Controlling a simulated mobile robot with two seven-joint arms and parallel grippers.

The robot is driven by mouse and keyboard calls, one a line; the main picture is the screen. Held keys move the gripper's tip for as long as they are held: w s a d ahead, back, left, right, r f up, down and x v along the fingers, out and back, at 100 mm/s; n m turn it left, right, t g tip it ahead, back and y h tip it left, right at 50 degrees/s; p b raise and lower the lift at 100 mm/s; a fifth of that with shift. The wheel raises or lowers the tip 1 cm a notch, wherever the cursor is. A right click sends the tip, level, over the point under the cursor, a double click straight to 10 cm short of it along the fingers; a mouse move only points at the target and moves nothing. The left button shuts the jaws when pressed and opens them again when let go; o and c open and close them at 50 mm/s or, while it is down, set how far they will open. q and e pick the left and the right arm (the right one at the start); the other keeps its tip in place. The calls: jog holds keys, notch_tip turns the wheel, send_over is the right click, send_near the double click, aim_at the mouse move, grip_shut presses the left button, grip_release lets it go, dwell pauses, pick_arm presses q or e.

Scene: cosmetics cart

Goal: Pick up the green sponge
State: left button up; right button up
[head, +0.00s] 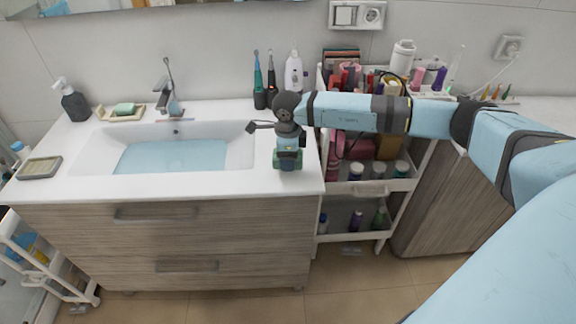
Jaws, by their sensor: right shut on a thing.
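My right arm reaches in from the right, and my right gripper (288,156) points down over the counter to the right of the sink. It is shut on the green sponge (279,162), whose green edges show around the fingers. The rest of the sponge is hidden by the gripper. I cannot tell whether the sponge touches the counter or is just above it. My left gripper is not in view.
The white sink (240,150) lies left of the gripper, with a faucet (170,95) behind. Toothbrushes (259,85) and a white bottle (293,73) stand at the back. A loaded cart (372,188) stands right of the counter. A soap dish (107,115) is at the back left.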

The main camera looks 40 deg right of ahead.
notch_tip(320, 180, up, 16)
jog(key=b, duration=0.1)
